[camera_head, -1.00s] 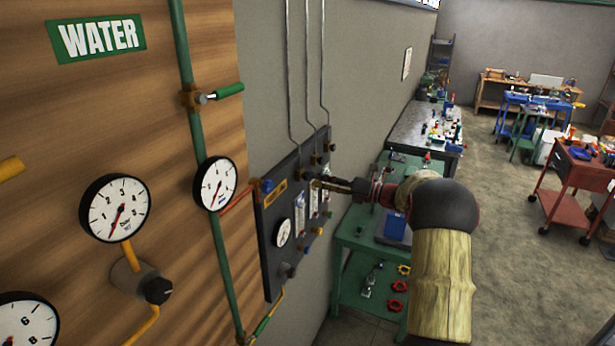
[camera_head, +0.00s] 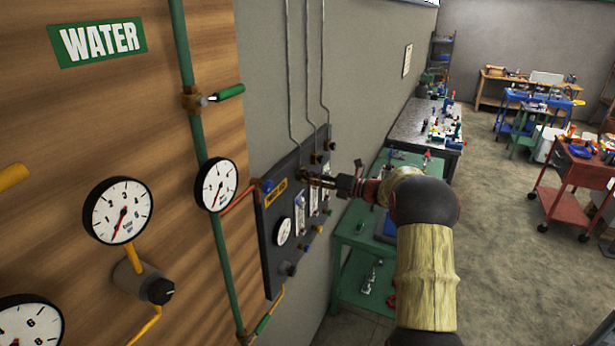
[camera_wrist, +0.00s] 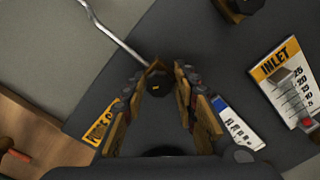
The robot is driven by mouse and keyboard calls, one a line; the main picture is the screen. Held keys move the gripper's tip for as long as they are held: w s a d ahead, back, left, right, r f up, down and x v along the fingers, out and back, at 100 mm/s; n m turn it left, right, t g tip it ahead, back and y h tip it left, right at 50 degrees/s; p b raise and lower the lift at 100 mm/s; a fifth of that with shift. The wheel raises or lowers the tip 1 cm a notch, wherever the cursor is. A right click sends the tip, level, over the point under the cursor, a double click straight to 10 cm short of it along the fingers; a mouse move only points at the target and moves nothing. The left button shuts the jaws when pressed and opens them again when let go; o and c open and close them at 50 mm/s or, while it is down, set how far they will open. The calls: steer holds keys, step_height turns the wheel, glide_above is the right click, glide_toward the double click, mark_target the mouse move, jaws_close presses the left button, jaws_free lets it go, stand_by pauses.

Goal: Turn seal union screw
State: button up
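The dark gauge panel (camera_head: 272,240) is fixed to the wall in the head view. In the wrist view a dark screw or knob with a brass fitting (camera_wrist: 158,82) sits on it, by the end of a bent metal pipe; it looks like the seal union screw. My gripper (camera_wrist: 167,76) has one finger on each side of this fitting. The fingers are spread, with a small gap on the right; contact on the left is unclear. In the head view my gripper (camera_head: 308,178) is at the panel's upper part and hides the fitting.
A second brass-and-black fitting (camera_wrist: 240,8) and an INLET flow meter (camera_wrist: 290,85) are to the right. A yellow label (camera_wrist: 104,122) lies left of the fingers. A round gauge (camera_head: 215,184) and green pipe (camera_head: 193,110) stand left. A green bench (camera_head: 350,235) is behind my arm.

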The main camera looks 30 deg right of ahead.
steer(key=c, duration=0.6)
jaws_close()
steer(key=shift+f+n+b, duration=0.1)
steer(key=shift+n+b, duration=0.2)
steer(key=shift+b, duration=0.1)
